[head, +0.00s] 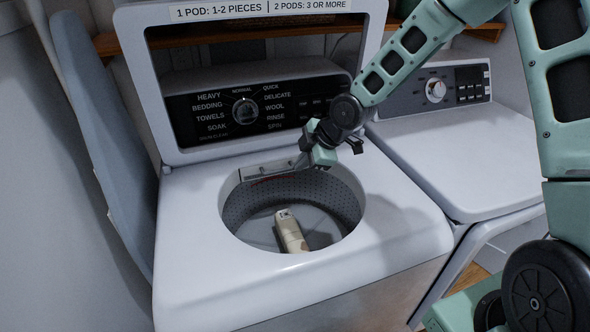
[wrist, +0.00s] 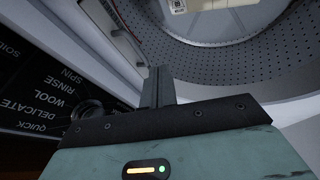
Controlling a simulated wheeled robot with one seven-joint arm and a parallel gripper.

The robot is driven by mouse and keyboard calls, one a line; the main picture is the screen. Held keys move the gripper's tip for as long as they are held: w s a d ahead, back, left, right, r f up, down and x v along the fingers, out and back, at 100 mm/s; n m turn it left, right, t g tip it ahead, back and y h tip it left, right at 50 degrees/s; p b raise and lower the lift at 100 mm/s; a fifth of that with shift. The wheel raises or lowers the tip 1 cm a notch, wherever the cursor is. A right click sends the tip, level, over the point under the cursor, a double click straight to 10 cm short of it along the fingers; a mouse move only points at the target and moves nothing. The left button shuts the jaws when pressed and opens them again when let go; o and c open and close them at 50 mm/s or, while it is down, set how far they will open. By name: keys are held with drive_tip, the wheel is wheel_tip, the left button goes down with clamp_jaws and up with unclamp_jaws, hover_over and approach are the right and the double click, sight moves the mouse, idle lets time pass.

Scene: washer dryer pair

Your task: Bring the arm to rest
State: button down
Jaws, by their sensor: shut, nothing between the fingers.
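My gripper (head: 318,148) hangs above the rear rim of the open washer's drum, below the control panel. In the wrist view its fingers (wrist: 158,86) are together and hold nothing. My arm reaches in from the right, bent at the elbow. A beige carton-like item (head: 291,232) lies in the washer drum (head: 236,205), clear of my gripper. Part of it shows at the top of the wrist view (wrist: 178,6).
The washer (head: 190,240) has its lid (head: 135,80) raised behind the drum. A dryer (head: 440,160) stands to the right, its top clear. An ironing board-like panel (head: 95,130) leans at the left. A wooden shelf (head: 110,45) runs behind.

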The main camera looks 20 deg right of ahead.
drive_tip(key=s+a+r+m+g+h, duration=0.1)
drive_tip(key=s+a+r+m, duration=0.1)
drive_tip(key=s, duration=0.9)
drive_tip(key=s+a+r+m+g+h, duration=0.1)
drive_tip(key=s+a+r+m+g, duration=0.1)
drive_tip(key=s, duration=1)
drive_tip(key=s+a+r+m+g+h, duration=0.1)
drive_tip(key=s+a+r+m+g, duration=0.1)
drive_tip(key=s+a+r+m, duration=0.2)
drive_tip(key=s+r+m, duration=0.1)
drive_tip(key=s+r, duration=0.2)
drive_tip(key=s, duration=0.4)
drive_tip(key=shift+s+m+h, duration=0.15)
drive_tip(key=shift+m+h, duration=0.15)
drive_tip(key=shift+h, duration=0.1)
drive_tip(key=shift+a+r, duration=0.1)
drive_tip(key=shift+a, duration=0.05)
